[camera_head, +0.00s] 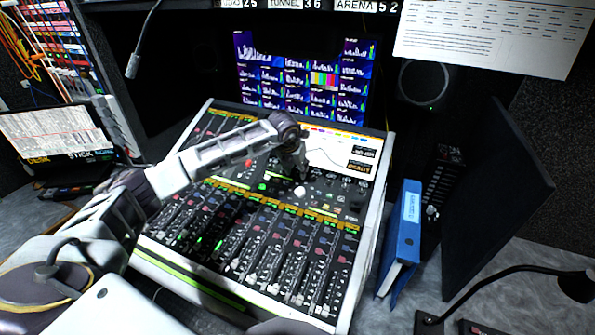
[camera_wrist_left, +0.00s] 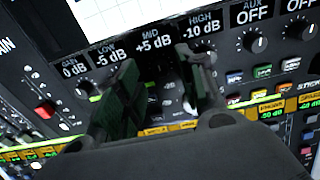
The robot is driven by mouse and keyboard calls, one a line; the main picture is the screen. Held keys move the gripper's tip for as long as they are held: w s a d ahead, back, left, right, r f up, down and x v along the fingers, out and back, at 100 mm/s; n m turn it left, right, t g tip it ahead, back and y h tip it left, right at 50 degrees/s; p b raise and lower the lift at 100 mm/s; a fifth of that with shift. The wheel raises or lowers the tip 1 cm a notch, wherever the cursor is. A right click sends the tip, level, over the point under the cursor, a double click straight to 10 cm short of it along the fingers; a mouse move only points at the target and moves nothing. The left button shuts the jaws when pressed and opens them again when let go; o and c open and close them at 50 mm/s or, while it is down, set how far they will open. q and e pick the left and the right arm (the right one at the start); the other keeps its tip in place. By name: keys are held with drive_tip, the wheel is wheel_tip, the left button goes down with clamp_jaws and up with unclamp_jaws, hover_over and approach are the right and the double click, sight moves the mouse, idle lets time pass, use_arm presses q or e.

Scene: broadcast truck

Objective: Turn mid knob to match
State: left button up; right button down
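The mixing console (camera_head: 365,258) fills the middle of the head view. In the left wrist view, its labels read GAIN 0 dB, LOW -5 dB, MID +5 dB and HIGH -10 dB. The MID label (camera_wrist_left: 154,42) sits above the gap between my fingers. The mid knob's place below that label is dark and partly hidden, so its pointer cannot be read. My left gripper (camera_wrist_left: 160,92) has its fingers apart, pointing down at this knob row. In the head view my left gripper (camera_head: 294,162) is low over the console's upper section. My right gripper is not in view.
The gain knob (camera_wrist_left: 84,88) is left of my fingers, and the aux knob (camera_wrist_left: 255,42) is to the right. A blue binder (camera_head: 407,235) stands right of the console. A monitor (camera_head: 300,80) is behind it. A laptop (camera_head: 55,135) is at the left.

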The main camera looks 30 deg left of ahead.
use_arm(q)
drive_tip(key=shift+w+f, duration=0.25)
drive_tip(key=shift+f, duration=0.45)
drive_tip(key=shift+w+f, duration=0.1)
drive_tip(key=shift+f, duration=0.15)
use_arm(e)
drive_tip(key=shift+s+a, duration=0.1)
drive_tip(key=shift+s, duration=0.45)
use_arm(q)
clamp_jaws()
drive_tip(key=shift+n, duration=0.3)
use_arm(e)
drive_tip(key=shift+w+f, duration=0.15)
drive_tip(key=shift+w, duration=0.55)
